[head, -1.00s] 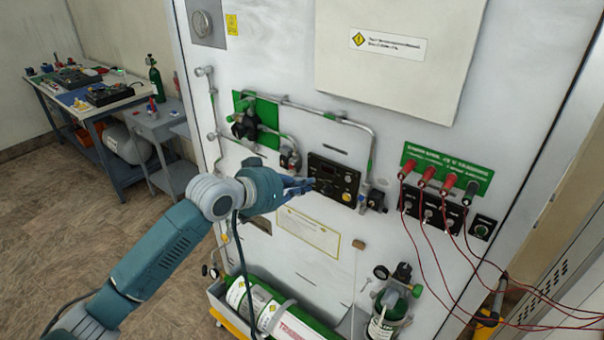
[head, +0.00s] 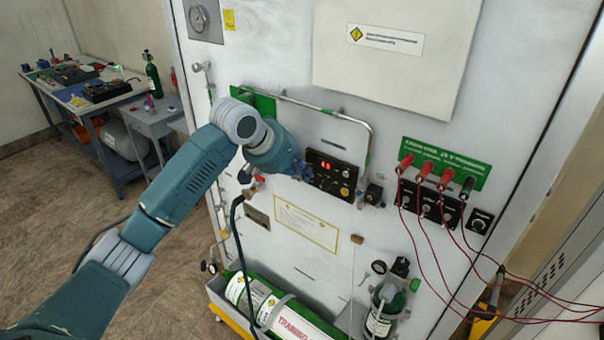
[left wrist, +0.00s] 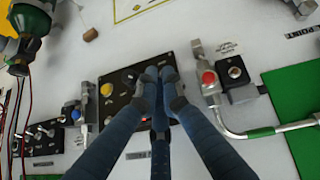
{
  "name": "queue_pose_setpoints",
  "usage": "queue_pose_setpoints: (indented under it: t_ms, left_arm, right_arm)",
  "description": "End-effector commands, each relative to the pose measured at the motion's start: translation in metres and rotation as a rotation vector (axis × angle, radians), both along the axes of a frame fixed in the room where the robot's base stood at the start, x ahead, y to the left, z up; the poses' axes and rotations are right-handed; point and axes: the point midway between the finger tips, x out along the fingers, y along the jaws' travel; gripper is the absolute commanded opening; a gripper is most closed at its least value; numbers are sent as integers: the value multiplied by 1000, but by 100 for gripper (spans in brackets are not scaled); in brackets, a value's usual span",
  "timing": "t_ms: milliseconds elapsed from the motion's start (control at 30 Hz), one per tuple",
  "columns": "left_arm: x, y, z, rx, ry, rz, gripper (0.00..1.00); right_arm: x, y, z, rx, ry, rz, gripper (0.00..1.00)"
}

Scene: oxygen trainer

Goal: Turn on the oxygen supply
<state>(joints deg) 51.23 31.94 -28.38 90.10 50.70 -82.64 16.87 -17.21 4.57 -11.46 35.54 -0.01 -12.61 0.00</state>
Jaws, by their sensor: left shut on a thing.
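The black control panel (head: 340,190) is mounted on the white wall board, with lit red digits (head: 326,165) and a yellow button (head: 345,191). In the left wrist view the panel (left wrist: 112,110) lies under my fingers, its yellow button (left wrist: 106,90) to their left. My left gripper (head: 303,172) is at the panel's left side. In the left wrist view its fingertips (left wrist: 160,76) are closed together over the panel, on a small control that they hide. My right gripper is in neither view.
A valve with a red button (left wrist: 209,77) sits beside the panel. Metal piping (head: 330,112) runs above it. Green cylinders (head: 262,303) lie and stand below. Red cables (head: 425,235) hang at the right. A workbench (head: 70,95) stands far left.

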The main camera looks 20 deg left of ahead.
Motion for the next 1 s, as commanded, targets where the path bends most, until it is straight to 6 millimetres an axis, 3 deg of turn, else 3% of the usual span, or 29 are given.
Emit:
queue_pose_setpoints:
  t_ms: [233,300,367,733,1000]
  left_arm:
    - [0,1,-1,1,2,0,0]
    - [0,1,-1,1,1,0,16]
    - [0,1,-1,1,1,0,24]
    - [-2,2,3,1,-1,1,24]
    - [-22,13,32,1,-3,0,24]
  right_arm:
    - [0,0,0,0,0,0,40]
    - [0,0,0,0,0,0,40]
    - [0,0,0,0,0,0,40]
    - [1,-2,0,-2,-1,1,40]
    - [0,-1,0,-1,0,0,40]
